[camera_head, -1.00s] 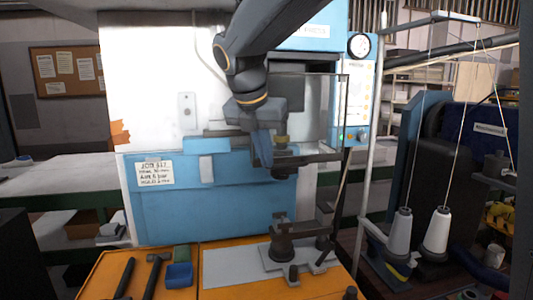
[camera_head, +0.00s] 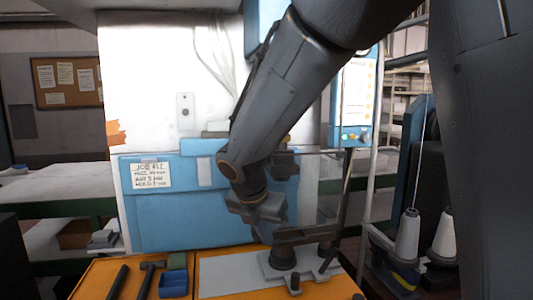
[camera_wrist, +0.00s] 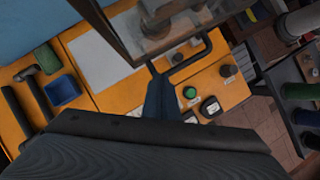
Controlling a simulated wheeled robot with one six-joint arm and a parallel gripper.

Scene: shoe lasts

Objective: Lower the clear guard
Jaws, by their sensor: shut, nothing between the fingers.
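The clear guard (camera_wrist: 112,40) is a see-through pane in a dark frame, at the top of the wrist view. A dark bent handle (camera_wrist: 190,64) sticks out from its lower edge. In the head view the guard's lower rail (camera_head: 302,236) is low, just above the machine's orange bed. My gripper (camera_wrist: 160,86) is shut and empty, its fingertips close beside the near end of the handle. I cannot tell whether they touch it. In the head view my arm hides most of the guard and the fingertips.
The orange bed holds a grey plate (camera_head: 228,276), a blue bin (camera_head: 174,283) and a hammer (camera_head: 148,275) at left. Thread cones (camera_head: 407,238) stand at right.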

